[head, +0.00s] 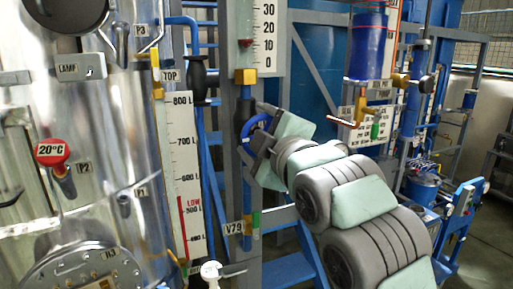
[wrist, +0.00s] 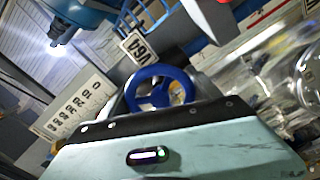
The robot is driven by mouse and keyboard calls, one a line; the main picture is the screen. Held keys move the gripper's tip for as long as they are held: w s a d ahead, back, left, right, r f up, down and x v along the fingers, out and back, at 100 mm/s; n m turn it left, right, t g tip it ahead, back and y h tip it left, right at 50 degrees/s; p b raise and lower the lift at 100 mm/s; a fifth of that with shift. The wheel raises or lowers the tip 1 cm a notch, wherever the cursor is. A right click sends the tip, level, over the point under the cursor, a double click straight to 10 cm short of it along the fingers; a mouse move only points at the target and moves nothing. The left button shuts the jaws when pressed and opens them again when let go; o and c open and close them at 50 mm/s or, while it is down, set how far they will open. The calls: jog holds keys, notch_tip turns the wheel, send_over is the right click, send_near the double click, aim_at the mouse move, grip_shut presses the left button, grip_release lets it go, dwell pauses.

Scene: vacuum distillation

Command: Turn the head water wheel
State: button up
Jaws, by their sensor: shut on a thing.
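A blue handwheel (wrist: 160,88) shows in the wrist view, just beyond the edge of my gripper's pale housing. In the head view the blue wheel (head: 256,127) is partly hidden behind my gripper (head: 252,146). My gripper is at the wheel, on the pipe below the brass fitting, and is shut on it. The fingertips are mostly hidden in both views, so the exact grip on the rim cannot be made out. A tag reading V64 (wrist: 133,47) is beside the wheel in the wrist view.
A steel vessel (head: 105,130) with a red 20°C gauge (head: 52,151) stands at left. A level scale (head: 185,170) and a flow scale (head: 267,38) flank the pipe. Blue frames crowd the area.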

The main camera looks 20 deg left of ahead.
jog(key=n+b, duration=0.2)
jog(key=n, duration=0.2)
jog(key=shift+f+n, duration=0.15)
jog(key=shift+n, duration=0.25)
jog(key=n+b, duration=0.1)
jog(key=n, duration=0.2)
jog(key=shift+n, duration=0.3)
jog(key=n+b, duration=0.1)
jog(key=n, duration=0.3)
jog(key=shift+r+n, duration=0.2)
jog(key=shift+n, duration=2.3)
jog(key=o, duration=1.4)
